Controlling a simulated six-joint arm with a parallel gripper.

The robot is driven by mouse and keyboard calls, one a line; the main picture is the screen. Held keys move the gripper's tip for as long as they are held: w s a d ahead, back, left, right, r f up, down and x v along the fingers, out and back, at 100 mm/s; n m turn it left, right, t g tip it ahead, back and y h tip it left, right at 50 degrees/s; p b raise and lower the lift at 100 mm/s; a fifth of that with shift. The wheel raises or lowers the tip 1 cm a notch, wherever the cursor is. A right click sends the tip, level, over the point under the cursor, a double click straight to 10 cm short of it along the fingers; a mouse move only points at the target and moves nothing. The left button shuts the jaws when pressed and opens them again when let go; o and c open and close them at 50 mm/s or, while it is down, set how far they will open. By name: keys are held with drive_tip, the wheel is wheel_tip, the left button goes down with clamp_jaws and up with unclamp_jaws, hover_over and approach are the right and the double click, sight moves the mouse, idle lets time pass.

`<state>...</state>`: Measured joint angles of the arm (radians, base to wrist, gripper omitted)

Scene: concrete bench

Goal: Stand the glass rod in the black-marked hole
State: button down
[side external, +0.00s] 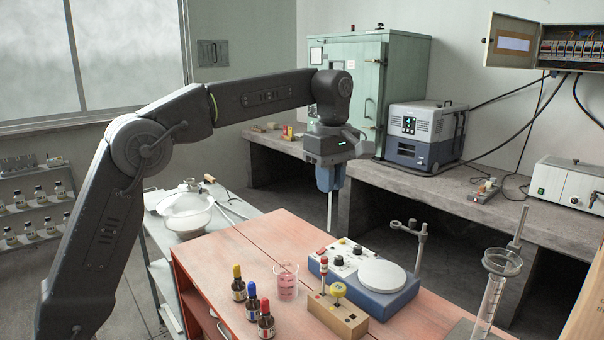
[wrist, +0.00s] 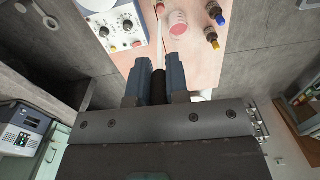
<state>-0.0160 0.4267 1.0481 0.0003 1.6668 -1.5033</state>
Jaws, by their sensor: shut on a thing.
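My gripper (side external: 330,188) is shut on the thin pale glass rod (side external: 329,212), which hangs roughly upright below the blue fingers, in the air above the red bench top. In the wrist view the rod (wrist: 159,38) runs out from between the fingers (wrist: 158,62), with a dark part between them. A wooden block (side external: 345,322) stands at the front of the bench, below and apart from the rod. A red-topped rod (side external: 323,275) and a yellow-knobbed piece (side external: 338,290) stand at it. I cannot make out a black-marked hole.
A pink-filled beaker (side external: 287,282) and three dropper bottles (side external: 251,302) stand left of the block. A blue stirrer (side external: 372,287) with a white plate lies behind it. A clamp stand (side external: 418,240) and a glass cylinder (side external: 489,300) rise to the right. The bench's rear left is clear.

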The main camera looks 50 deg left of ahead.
drive_tip(key=d+m, duration=0.2)
drive_tip(key=d, duration=0.6)
wheel_tip(320, 180, down, 16)
drive_tip(key=shift+f, duration=0.25)
drive_tip(key=shift+w+f, duration=0.1)
drive_tip(key=shift+f, duration=1)
idle(0.7)
drive_tip(key=shift+f, duration=1.3)
drive_tip(key=c, duration=1)
unclamp_jaws()
drive_tip(key=shift+c, duration=0.2)
drive_tip(key=shift+o, duration=0.5)
